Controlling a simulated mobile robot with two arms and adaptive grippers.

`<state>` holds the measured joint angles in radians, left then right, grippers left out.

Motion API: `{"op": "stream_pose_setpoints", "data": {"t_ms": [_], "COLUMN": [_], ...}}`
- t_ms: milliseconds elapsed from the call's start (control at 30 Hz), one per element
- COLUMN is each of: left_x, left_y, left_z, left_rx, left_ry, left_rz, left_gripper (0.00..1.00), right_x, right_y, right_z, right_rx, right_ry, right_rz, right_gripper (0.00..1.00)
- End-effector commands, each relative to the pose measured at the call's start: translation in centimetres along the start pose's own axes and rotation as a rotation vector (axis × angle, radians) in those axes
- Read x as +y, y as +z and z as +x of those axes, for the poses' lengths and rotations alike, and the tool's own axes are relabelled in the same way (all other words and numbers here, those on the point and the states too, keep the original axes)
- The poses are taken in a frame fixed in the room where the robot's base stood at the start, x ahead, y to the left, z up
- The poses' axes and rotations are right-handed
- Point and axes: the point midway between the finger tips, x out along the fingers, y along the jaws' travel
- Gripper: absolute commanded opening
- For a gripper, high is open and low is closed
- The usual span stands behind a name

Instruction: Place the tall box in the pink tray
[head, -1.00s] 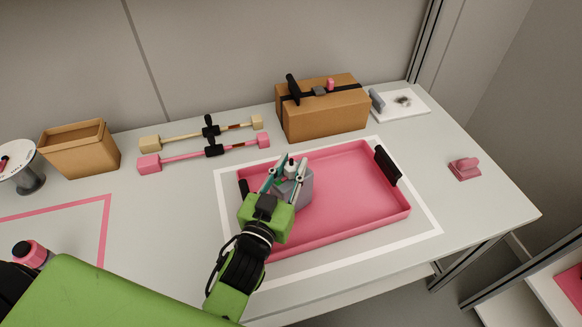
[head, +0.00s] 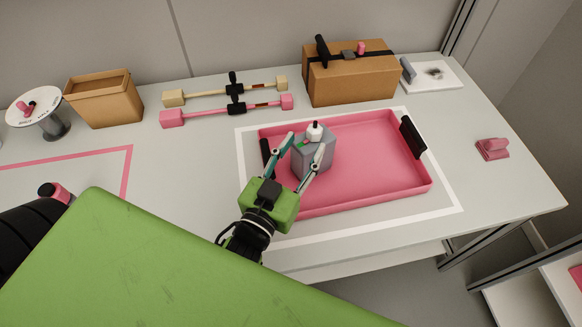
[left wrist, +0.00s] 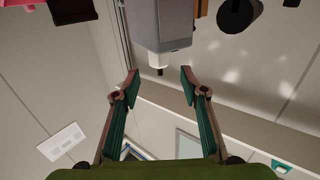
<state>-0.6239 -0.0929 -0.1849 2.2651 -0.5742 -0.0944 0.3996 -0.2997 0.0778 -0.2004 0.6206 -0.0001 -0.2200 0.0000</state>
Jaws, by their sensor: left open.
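The tall box, grey with a white knob on top (head: 322,160), stands upright inside the pink tray (head: 385,183), near its left end. My left gripper (head: 303,153) is open in front of the box, with its two teal fingers spread toward it. In the left wrist view, the box (left wrist: 160,22) appears upside down at the top, beyond the open fingertips (left wrist: 160,82), with a gap between them and its white knob. My right gripper is not in view.
A brown strapped box (head: 350,80) stands behind the tray. Pink and tan bars (head: 228,110) lie to its left, beside an open brown bin (head: 104,100). A small pink object (head: 492,149) lies near the right edge. The tray's right half is clear.

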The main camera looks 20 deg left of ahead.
Motion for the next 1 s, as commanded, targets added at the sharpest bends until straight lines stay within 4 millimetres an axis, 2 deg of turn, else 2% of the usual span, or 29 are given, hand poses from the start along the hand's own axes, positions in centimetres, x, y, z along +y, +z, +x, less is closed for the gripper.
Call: {"op": "stream_pose_setpoints", "data": {"t_ms": [33, 200, 400, 1000], "left_x": [0.0, 0.0, 0.0, 0.0], "left_y": [0.3, 0.3, 0.1, 0.0], "left_z": [-1.0, -3.4, -5.0, -5.5], "left_rx": [-0.004, -0.004, -0.001, 0.001], "left_ry": [-0.001, -0.001, 0.000, 0.000], "left_rz": [-0.002, -0.002, -0.001, -0.001], "left_gripper": [0.40, 0.40, 0.40, 0.40], "right_x": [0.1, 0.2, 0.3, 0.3], "right_y": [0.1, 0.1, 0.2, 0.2], "right_z": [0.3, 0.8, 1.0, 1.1], "right_rx": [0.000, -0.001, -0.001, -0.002], "right_ry": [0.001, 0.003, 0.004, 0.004], "right_rz": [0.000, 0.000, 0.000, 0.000], "right_gripper": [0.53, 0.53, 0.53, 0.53]}}
